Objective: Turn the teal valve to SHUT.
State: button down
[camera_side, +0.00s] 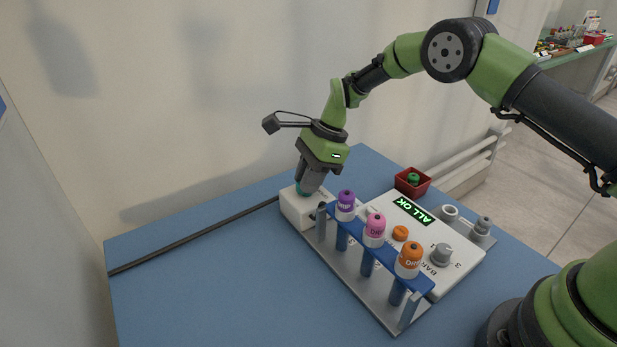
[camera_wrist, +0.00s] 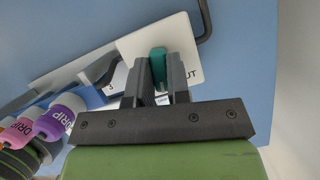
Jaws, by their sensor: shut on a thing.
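The teal valve (camera_wrist: 158,66) sits on a white block (camera_side: 298,207) at the far left end of the grey base. My gripper (camera_wrist: 161,78) is over the block with its fingers on both sides of the valve handle, shut on it. In the side view my gripper (camera_side: 304,190) hides most of the valve. The letters "UT" show on the block in the wrist view, beside the right finger; the rest of the word is hidden. I cannot tell which mark the handle points to.
A blue rack (camera_side: 369,265) holds purple (camera_side: 345,201), pink (camera_side: 375,226) and orange (camera_side: 409,257) "DRIP" bottles close by. Behind it are a white panel (camera_side: 463,262) with a lit "ALL OK" display (camera_side: 412,211), a grey knob (camera_side: 442,253) and a red box (camera_side: 413,186).

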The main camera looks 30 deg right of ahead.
jog(key=n+g, duration=0.2)
jog(key=n, duration=0.3)
jog(key=shift+w+n, duration=0.1)
jog(key=shift+n, duration=0.2)
jog(key=shift+n+g, duration=0.4)
jog(key=shift+n, duration=0.3)
jog(key=c, duration=1.1)
grip_release()
jog(key=shift+m, duration=0.3)
